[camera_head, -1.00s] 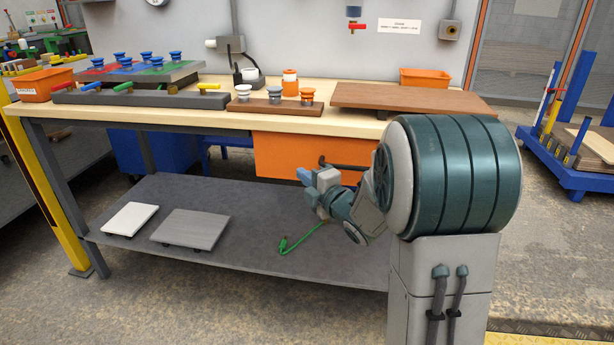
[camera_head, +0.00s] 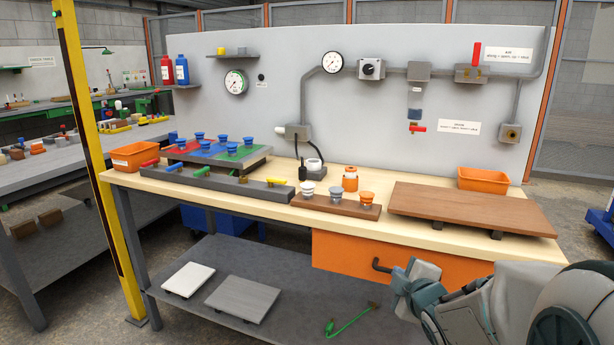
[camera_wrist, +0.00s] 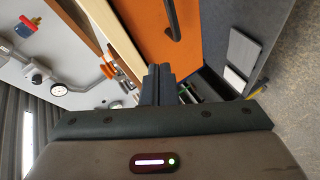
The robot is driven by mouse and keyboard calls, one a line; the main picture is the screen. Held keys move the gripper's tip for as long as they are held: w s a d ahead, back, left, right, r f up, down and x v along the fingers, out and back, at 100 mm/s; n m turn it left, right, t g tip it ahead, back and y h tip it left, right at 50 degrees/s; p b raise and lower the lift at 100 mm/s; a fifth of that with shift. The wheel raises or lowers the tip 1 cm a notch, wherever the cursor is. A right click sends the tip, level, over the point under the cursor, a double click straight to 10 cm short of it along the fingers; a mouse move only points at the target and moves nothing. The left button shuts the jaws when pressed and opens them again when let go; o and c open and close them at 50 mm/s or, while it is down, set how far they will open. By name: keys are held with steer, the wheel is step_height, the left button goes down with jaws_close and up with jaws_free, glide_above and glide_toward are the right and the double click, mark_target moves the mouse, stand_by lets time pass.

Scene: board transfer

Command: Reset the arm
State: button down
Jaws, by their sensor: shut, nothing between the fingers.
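My gripper (camera_head: 404,288) is at the lower right of the head view, in front of the workbench and near the black handle (camera_head: 381,265) of its orange drawer (camera_head: 340,254). In the wrist view my gripper (camera_wrist: 158,72) shows its two fingers side by side, shut with nothing between them. The wrist view is turned sideways; the orange drawer (camera_wrist: 150,30) lies beyond the fingertips. My arm is bent at the right edge of the head view.
The bench top (camera_head: 440,232) carries a brown board (camera_head: 470,205), a block with knobs (camera_head: 335,204) and orange bins (camera_head: 134,156). The lower shelf (camera_head: 290,292) holds a white board (camera_head: 188,279), a grey board (camera_head: 243,299) and a green cord (camera_head: 345,321). A yellow post (camera_head: 95,150) stands left.

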steer(key=s+a+r+m+g+p, duration=0.3)
steer(key=s+r+m+g+p, duration=0.2)
steer(key=s+r+m+p, duration=0.2)
steer(key=s+a+r+m+g+h+p, duration=0.1)
steer(key=s+a+r+m+g+p, duration=0.2)
steer(key=s+r+m+g+p, duration=0.3)
steer(key=s+r+m+p, duration=0.1)
steer(key=s+r+p, duration=0.4)
steer(key=s+p, duration=0.2)
steer(key=shift+s+r, duration=0.35)
steer(key=shift+s, duration=0.9)
